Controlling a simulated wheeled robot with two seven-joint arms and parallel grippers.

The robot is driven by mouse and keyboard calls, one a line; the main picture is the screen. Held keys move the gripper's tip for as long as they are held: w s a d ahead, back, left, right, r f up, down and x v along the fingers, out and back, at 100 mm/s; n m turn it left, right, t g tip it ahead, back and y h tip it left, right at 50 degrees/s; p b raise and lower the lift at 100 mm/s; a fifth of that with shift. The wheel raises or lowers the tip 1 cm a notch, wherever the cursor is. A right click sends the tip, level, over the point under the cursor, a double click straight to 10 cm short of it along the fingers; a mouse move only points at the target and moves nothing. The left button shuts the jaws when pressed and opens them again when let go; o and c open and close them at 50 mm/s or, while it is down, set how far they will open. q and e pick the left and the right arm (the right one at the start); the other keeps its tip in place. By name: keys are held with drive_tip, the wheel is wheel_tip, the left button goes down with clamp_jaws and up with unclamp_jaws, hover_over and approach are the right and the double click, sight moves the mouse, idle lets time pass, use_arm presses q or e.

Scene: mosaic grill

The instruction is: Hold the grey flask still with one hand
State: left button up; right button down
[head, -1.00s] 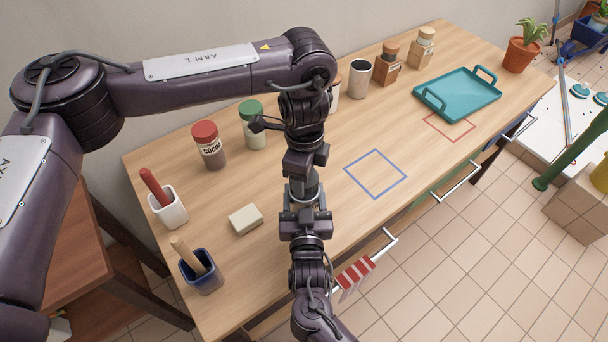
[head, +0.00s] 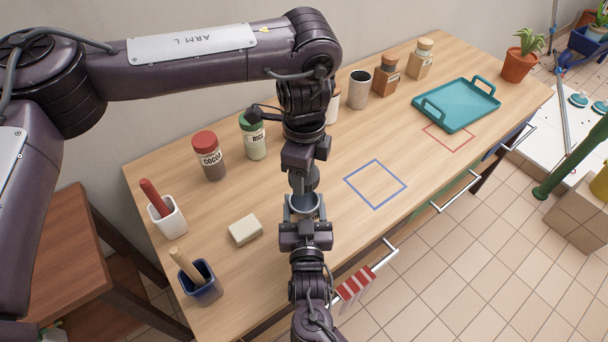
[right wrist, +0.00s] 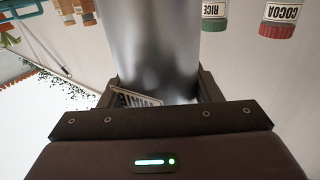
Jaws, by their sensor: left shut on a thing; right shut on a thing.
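The grey flask (head: 305,207) is upright in the head view, in front of the table's middle, with its round open top facing up. My right gripper (head: 305,219) is shut around it from the near side. In the right wrist view the flask (right wrist: 155,50) is a shiny grey cylinder between the two fingers (right wrist: 158,92). My left gripper (head: 302,172) points down just above the flask, shut on a small dark grey piece (head: 311,180) that looks like its lid. This piece is partly hidden by the fingers. A gap seems to separate it from the flask's rim.
The wooden table (head: 260,280) holds a cocoa jar (head: 209,157), rice jar (head: 253,138), cream block (head: 245,230), grey cup (head: 358,92) and teal tray (head: 457,105). A blue square outline (head: 376,161) right of the flask is empty. A red-striped cloth (head: 354,282) hangs at the front.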

drive_tip(key=shift+c, duration=1.9)
unclamp_jaws()
